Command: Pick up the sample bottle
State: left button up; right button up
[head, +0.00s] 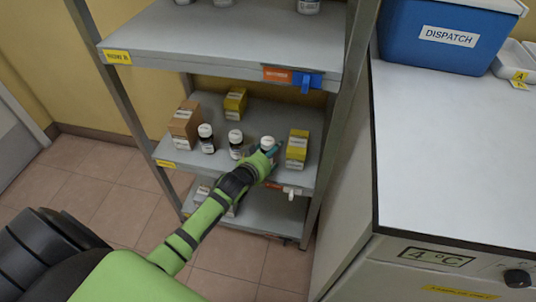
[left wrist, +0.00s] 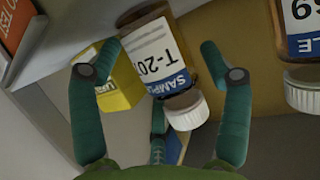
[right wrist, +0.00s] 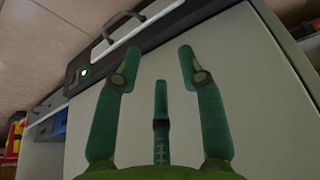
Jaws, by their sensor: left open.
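The sample bottle (left wrist: 158,55) is amber with a white cap and a blue and white label reading "SAMPLE" and "T-20", the last part cut off. In the left wrist view it is between the spread fingers of my left gripper (left wrist: 160,48), which is open, with gaps at its sides. In the head view my left gripper (head: 265,158) reaches into the middle shelf and partly hides the bottle, whose white cap (head: 267,142) shows above it. My right gripper (right wrist: 158,33) is open and empty in front of a pale cabinet face.
Other white-capped bottles (head: 206,138) (head: 236,143) stand to the left on the same shelf (head: 165,152). A yellow box (head: 297,149) is close on the right. The upper shelf (head: 220,50) overhangs. A counter (head: 460,150) with a blue dispatch bin (head: 440,38) is at right.

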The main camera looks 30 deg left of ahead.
aim_at(268, 145)
pick_arm(q)
jog(key=shift+w, duration=0.1)
jog(key=shift+c, duration=0.5)
jog(key=c, duration=1)
jog(key=shift+o, duration=0.2)
jog(key=shift+r, duration=0.1)
jog(key=shift+r+p, duration=0.3)
jog(key=shift+r, duration=0.25)
notch_tip(268, 145, up, 3)
jog(key=shift+f+p, duration=0.1)
jog(key=shift+p, duration=0.4)
jog(key=shift+s+d+r+p, duration=0.35)
jog(key=shift+s+d+r, duration=0.4)
jog(key=shift+d+r, duration=0.7)
jog(key=shift+s+d+r+p, duration=0.3)
jog(key=shift+s+d+r, duration=0.55)
jog(key=shift+d, duration=1.25)
jog(key=shift+s+d+r+p, duration=0.35)
jog(key=shift+s+d+r, duration=0.3)
jog(key=shift+d+r, duration=0.85)
pick_arm(e)
jog(key=shift+s+d+r+t, duration=0.15)
jog(key=shift+s+d+t, duration=0.05)
jog(key=shift+d+t, duration=0.4)
